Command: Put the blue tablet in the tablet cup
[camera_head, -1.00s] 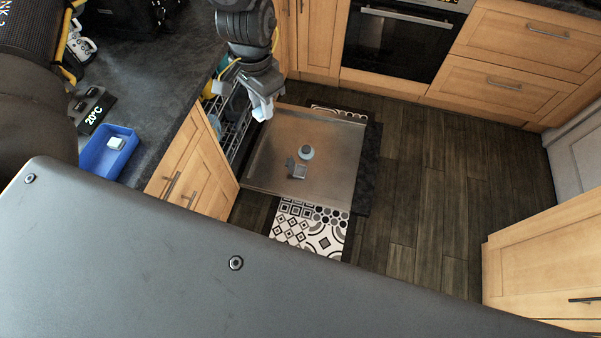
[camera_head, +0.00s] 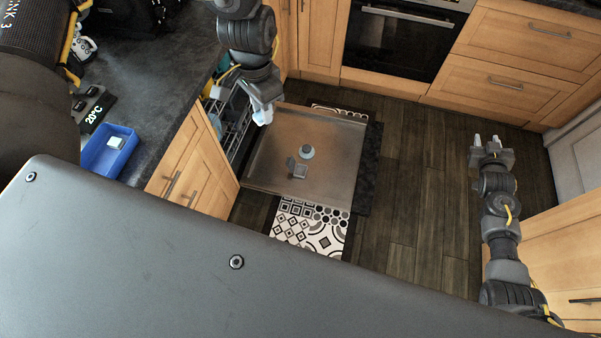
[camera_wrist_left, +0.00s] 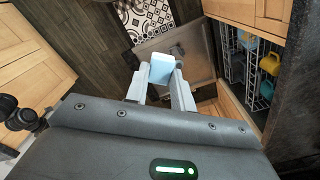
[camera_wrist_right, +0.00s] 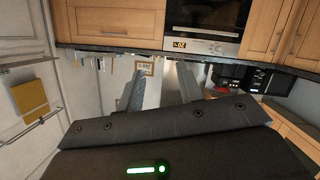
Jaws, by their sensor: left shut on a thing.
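My left gripper (camera_head: 264,113) is shut on a pale blue and white tablet (camera_wrist_left: 162,69), which sits between its fingertips in the left wrist view. It hangs near the upper left corner of the open dishwasher door (camera_head: 335,185). The tablet cup (camera_head: 299,171), a small grey compartment with its flap open, is on the door's inner face, lower right of the gripper. A round grey cap (camera_head: 306,151) is beside it. My right gripper (camera_head: 487,142) is open and empty over the floor at the right; its parted fingers show in the right wrist view (camera_wrist_right: 160,88).
A blue tray (camera_head: 95,158) on the dark counter holds another pale tablet (camera_head: 115,142). The dishwasher rack (camera_head: 236,122) with dishes is left of the door. Wooden cabinets and an oven (camera_head: 400,40) stand behind. The floor at the right is otherwise clear.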

